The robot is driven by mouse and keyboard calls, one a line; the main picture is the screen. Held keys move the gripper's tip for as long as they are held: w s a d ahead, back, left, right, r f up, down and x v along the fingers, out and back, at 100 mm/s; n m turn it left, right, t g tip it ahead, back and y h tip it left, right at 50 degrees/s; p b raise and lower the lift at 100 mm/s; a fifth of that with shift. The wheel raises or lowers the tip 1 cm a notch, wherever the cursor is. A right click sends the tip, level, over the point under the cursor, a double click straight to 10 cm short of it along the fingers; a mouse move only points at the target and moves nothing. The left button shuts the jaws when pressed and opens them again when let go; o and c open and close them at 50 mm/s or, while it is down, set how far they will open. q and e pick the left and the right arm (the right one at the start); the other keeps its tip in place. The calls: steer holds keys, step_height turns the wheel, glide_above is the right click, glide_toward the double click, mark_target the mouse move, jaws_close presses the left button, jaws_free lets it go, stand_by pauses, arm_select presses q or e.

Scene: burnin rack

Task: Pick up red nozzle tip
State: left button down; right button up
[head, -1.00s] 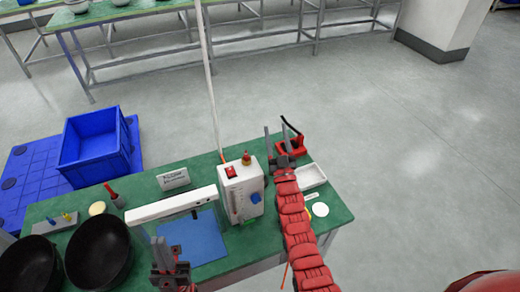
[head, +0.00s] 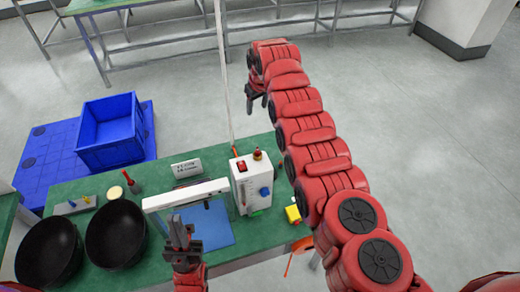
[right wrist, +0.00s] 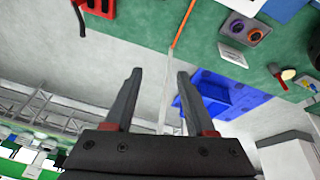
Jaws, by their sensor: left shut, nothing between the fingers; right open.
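My right gripper (head: 253,100) is raised beyond the table's far edge, well away from the red piece. It is open and empty, as the right wrist view (right wrist: 159,74) also shows. My left gripper (head: 178,220) is shut and empty above the blue mat, right of the black bowls.
Two black bowls (head: 115,235) fill the front left. A blue crate (head: 110,130) sits beyond the table. My right arm covers the table's right end.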

steer(key=s+r+g+h, duration=0.1)
steer(key=s+r+g, duration=0.3)
steer(key=s+r, duration=0.5)
steer(key=b, duration=1)
glide_above(259, 152)
step_height(259, 152, down, 12)
steer(key=shift+d+f+n, duration=0.2)
steer(key=shift+f+n, duration=0.2)
steer(key=shift+f, duration=0.3)
steer(key=shift+a+f, duration=0.15)
steer(key=shift+f, duration=0.25)
steer(key=f+p, duration=0.2)
steer(key=f, duration=0.1)
steer(key=shift+w+a+f+p, duration=0.2)
steer(key=shift+a+f+p, duration=0.05)
steer(key=shift+p, duration=0.15)
steer(key=shift+f, duration=0.45)
jaws_close()
